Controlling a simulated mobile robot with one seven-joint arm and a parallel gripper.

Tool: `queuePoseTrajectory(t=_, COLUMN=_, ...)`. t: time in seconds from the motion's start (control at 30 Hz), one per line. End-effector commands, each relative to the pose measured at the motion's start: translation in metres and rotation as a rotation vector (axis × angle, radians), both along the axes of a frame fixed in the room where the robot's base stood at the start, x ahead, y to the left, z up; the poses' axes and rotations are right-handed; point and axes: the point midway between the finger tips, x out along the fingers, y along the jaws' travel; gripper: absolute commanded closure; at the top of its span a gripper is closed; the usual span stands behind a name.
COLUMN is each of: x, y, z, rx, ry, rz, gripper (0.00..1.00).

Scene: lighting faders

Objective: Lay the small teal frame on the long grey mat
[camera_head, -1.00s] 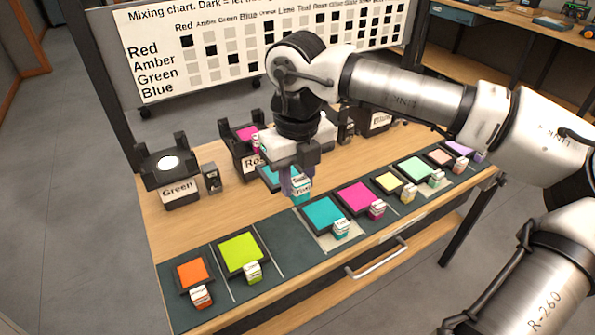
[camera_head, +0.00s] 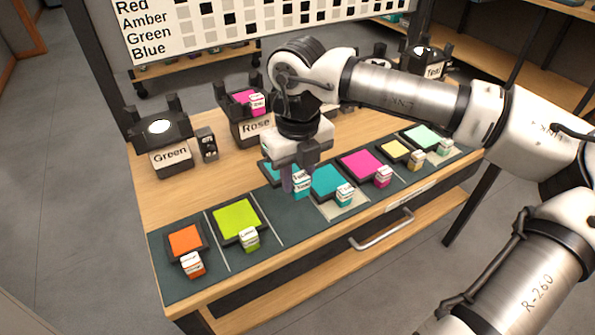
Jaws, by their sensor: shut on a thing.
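My gripper (camera_head: 298,178) is shut on a small teal frame (camera_head: 270,172) with a white-and-teal tag (camera_head: 302,183). The gripper and arm hide part of the frame. The held frame appears over the long dark grey-green mat (camera_head: 292,222), between the lime frame (camera_head: 237,219) and another teal frame (camera_head: 327,181) lying there. I cannot tell its exact height, or whether it touches the mat. The other teal frame sits on a pale patch (camera_head: 349,208).
An orange frame (camera_head: 184,240) lies at the mat's left end. Magenta (camera_head: 361,166), yellow (camera_head: 394,150) and mint (camera_head: 422,137) frames lie to the right. Behind stand the Green lamp (camera_head: 165,140) and the Rose lamp (camera_head: 248,110). Thin pale lines divide the mat.

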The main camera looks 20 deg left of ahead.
Motion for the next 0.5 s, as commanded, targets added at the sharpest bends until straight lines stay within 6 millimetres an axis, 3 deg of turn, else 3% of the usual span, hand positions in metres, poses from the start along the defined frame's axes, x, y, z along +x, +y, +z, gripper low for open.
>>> queuePoseTrajectory(t=0.03, x=0.0, y=0.0, z=-0.011, rx=0.0, ry=0.0, rz=0.0, gripper=0.96)
queuePoseTrajectory(t=0.5, x=0.0, y=0.0, z=-0.057, rx=-0.001, ry=0.0, rz=0.0, gripper=0.96)
